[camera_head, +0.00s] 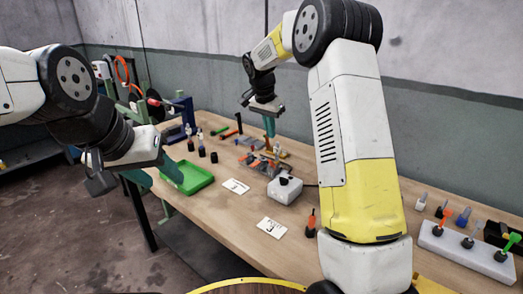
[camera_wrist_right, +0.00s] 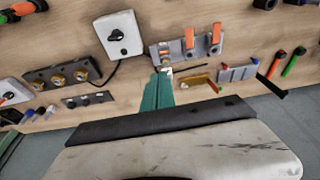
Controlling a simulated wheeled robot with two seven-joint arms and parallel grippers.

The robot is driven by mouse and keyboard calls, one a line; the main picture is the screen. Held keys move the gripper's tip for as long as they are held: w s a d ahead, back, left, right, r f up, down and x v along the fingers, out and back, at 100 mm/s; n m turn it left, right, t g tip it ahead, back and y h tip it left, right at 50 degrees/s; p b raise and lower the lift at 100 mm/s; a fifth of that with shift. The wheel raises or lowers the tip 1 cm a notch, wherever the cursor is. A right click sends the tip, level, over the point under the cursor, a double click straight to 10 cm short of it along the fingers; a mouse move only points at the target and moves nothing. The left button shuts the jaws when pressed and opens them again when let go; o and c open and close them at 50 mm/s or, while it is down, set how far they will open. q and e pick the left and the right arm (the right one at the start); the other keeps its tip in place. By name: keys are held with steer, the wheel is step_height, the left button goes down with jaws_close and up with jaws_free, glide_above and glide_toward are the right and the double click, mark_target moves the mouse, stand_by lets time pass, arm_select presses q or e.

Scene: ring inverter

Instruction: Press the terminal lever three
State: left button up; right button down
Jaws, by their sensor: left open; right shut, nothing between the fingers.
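The grey terminal block (camera_wrist_right: 175,50) has two orange levers standing up, a middle one (camera_wrist_right: 189,38) and a right one (camera_wrist_right: 216,32) in the right wrist view. The slot at its left end lies by my fingertips, and I cannot tell how a lever stands there. In the head view the block (camera_head: 258,162) is small, with orange parts. My right gripper (camera_wrist_right: 163,71) is shut and empty, its teal fingers at the block's near left edge; contact is unclear. It also shows in the head view (camera_head: 270,134). My left gripper (camera_head: 157,177) is open and empty, left of the green tray.
A white box with a black knob (camera_head: 285,189) stands nearer me than the block. A green tray (camera_head: 198,186) and white cards (camera_head: 271,228) lie on the wooden table. A white holder (camera_head: 467,246) is at right.

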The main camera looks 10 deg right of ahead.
steer(key=shift+w+a+f, duration=0.45)
steer(key=shift+w+f, duration=0.35)
steer(key=shift+w, duration=0.05)
glide_toward(271, 164)
steer(key=f, duration=0.1)
steer(key=w+d+f, duration=0.1)
steer(key=f, duration=0.1)
steer(key=w+f, duration=0.1)
steer(key=f, duration=0.1)
steer(key=shift+w+d, duration=0.25)
steer(key=shift+d, duration=0.15)
steer(key=shift+s+a+f+t+h, duration=0.1)
steer(key=shift+s+a+t+h, duration=0.25)
steer(key=shift+h, duration=0.25)
steer(key=shift+t+h, duration=0.7)
steer(key=shift+t, duration=0.05)
steer(key=shift+s+a+f, duration=1.15)
steer(key=shift+s+a, duration=0.1)
steer(key=shift+a, duration=0.05)
